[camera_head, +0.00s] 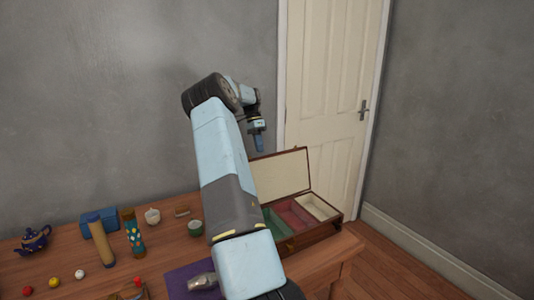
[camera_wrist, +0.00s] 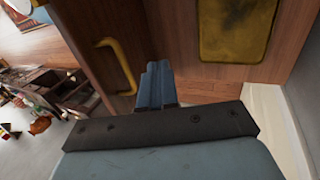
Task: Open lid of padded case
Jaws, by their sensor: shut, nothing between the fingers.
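The padded case (camera_head: 322,228) stands at the right end of the wooden table. Its lid (camera_head: 279,174) is raised and stands up at the back, showing a cream lining. Inside are green, red and cream padded compartments; my arm hides the case's left part. My gripper (camera_head: 258,143) is above and just behind the raised lid, apart from it as far as I can see. In the wrist view the blue fingers (camera_wrist: 157,85) are shut with nothing between them. Beyond them are brown wooden surfaces with a brass handle (camera_wrist: 122,62) and a brass plate (camera_wrist: 237,30); I cannot tell whether these belong to the case.
A closed cream door (camera_head: 330,80) is behind. Floor at right is clear.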

